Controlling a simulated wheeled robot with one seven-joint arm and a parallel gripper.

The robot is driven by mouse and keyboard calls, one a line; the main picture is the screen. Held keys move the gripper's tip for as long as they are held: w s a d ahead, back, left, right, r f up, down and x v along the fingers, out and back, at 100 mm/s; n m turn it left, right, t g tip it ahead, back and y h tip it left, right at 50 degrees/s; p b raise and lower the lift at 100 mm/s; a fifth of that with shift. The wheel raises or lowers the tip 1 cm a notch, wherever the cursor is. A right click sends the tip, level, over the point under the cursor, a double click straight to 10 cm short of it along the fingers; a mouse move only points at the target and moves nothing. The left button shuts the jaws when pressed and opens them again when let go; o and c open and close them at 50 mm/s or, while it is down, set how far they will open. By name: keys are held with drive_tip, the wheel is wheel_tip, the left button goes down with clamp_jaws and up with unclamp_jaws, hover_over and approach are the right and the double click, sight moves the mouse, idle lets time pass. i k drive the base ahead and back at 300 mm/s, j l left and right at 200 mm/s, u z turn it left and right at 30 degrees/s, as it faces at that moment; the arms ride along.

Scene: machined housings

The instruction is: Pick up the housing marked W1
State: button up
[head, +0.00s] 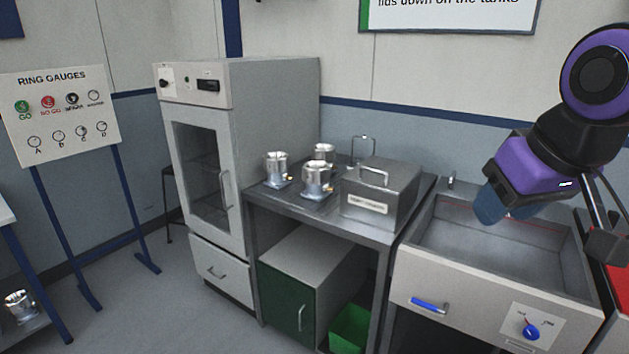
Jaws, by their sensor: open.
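Three shiny metal housings stand on the steel bench (283,205): one at the left (276,168), one at the back (324,153) and one in front (317,180). Small orange tags or spots show at the bases of the left and front ones. Another metal housing (19,306) sits low at the far left edge. No W1 marking is legible on any of them. My gripper (503,208), with blue fingers under a purple wrist, is raised over the sink-like tank at the right. It is open, well apart from the housings, and nothing shows between the fingers.
A lidded metal box (379,198) with a handle stands right of the housings. A tall cabinet (238,150) rises at the bench's left. The open tank (490,240) adjoins its right. A green bin (350,328) and green cabinet (288,303) are below.

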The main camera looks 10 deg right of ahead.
sight(316, 174)
drive_tip(key=i+j+z, duration=0.2)
drive_tip(key=i+j, duration=0.25)
drive_tip(key=i+j+z, duration=0.25)
drive_tip(key=i+j, duration=0.2)
drive_tip(key=i+j+z, duration=0.2)
drive_tip(key=i+j, duration=0.15)
drive_tip(key=j, duration=0.3)
drive_tip(key=i+j+z, duration=0.15)
drive_tip(key=j+z, duration=0.25)
drive_tip(key=j, duration=0.85)
drive_tip(key=j+z, duration=0.45)
drive_tip(key=j, duration=1.2)
drive_tip(key=k+j, duration=0.1)
drive_tip(key=j, duration=0.3)
drive_tip(key=z, duration=0.05)
